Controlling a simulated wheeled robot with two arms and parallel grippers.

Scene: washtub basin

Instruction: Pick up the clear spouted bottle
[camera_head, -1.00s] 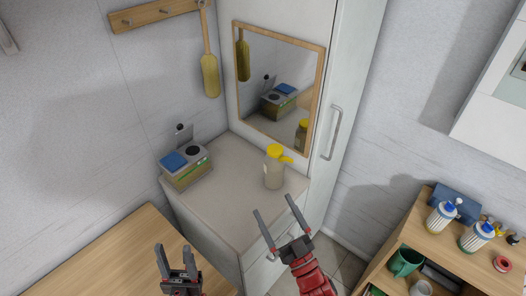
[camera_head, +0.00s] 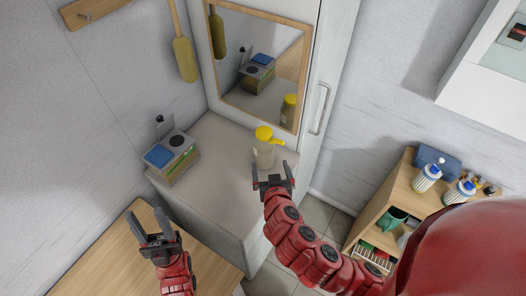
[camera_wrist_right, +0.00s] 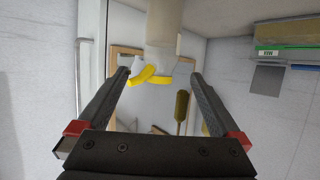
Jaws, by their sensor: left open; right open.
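The clear spouted bottle (camera_head: 264,154) has a yellow cap with a spout pointing right and stands upright on the pale counter (camera_head: 215,175) before the mirror. In the right wrist view the bottle (camera_wrist_right: 165,25) appears upside down, its yellow spout (camera_wrist_right: 150,77) between the fingers in the picture. My right gripper (camera_head: 273,172) is open and empty, just in front of the bottle; whether it touches it I cannot tell. In the wrist view the right gripper (camera_wrist_right: 163,85) has its fingers wide apart. My left gripper (camera_head: 149,222) is open and empty above the wooden surface at lower left.
A box with a blue item (camera_head: 172,157) stands at the counter's left end. A framed mirror (camera_head: 262,62) and a tall cabinet with a handle (camera_head: 320,108) rise behind. A wooden shelf (camera_head: 400,180) with striped bottles stands at right. The counter's middle is clear.

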